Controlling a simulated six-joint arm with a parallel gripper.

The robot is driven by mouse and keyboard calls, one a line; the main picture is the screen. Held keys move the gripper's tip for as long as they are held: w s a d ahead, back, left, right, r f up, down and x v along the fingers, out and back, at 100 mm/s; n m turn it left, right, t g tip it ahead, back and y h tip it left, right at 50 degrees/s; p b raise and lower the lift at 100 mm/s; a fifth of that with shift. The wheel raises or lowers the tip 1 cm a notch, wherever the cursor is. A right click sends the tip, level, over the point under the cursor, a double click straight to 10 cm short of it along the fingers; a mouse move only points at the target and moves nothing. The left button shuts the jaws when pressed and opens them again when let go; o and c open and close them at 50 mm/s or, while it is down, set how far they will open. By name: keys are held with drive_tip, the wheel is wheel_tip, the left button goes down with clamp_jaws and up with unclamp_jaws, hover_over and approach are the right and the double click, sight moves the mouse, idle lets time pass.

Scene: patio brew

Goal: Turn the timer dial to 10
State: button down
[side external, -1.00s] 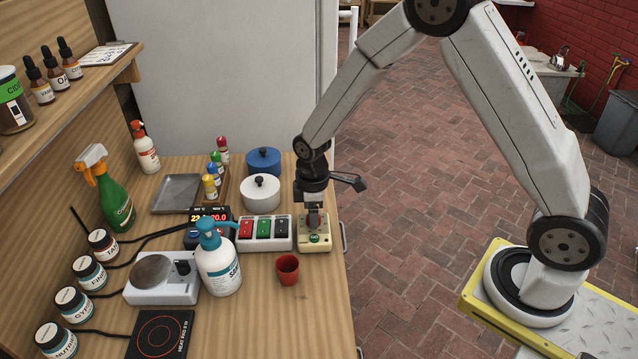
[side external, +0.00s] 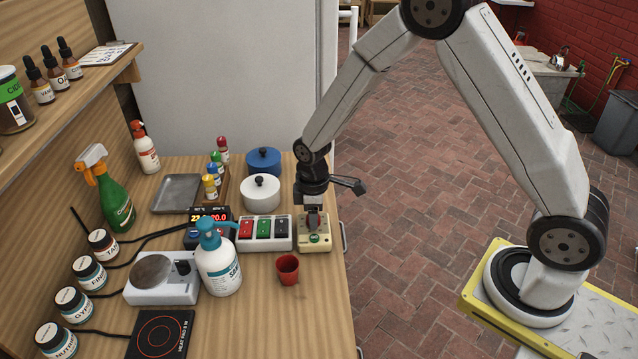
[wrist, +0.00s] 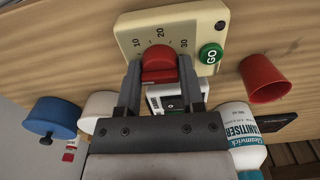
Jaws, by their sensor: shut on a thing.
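The timer is a cream box (side external: 325,246) at the right edge of the wooden bench, with a green GO button (wrist: 210,54) on its face. Its red dial (wrist: 159,62) shows in the wrist view, with the marks 10, 20 and 30 around its far side. My gripper (wrist: 159,75) is shut on the dial, one finger on each side of it. In the side view my gripper (side external: 314,214) points down onto the timer and hides part of the dial. I cannot tell exactly which mark the dial points to.
A three-switch box (side external: 264,245) stands just left of the timer. A small red cup (side external: 287,270) stands in front of it, with a sanitiser bottle (side external: 218,268) farther left. White (side external: 260,194) and blue (side external: 263,161) lidded pots stand behind. The bench edge is close on the right.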

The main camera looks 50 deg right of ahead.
drive_tip(key=m, duration=0.9)
idle(0.3)
drive_tip(key=shift+m, duration=0.3)
drive_tip(key=shift+c, duration=2.4)
unclamp_jaws()
drive_tip(key=shift+r, duration=0.1)
drive_tip(key=shift+r, duration=3.85)
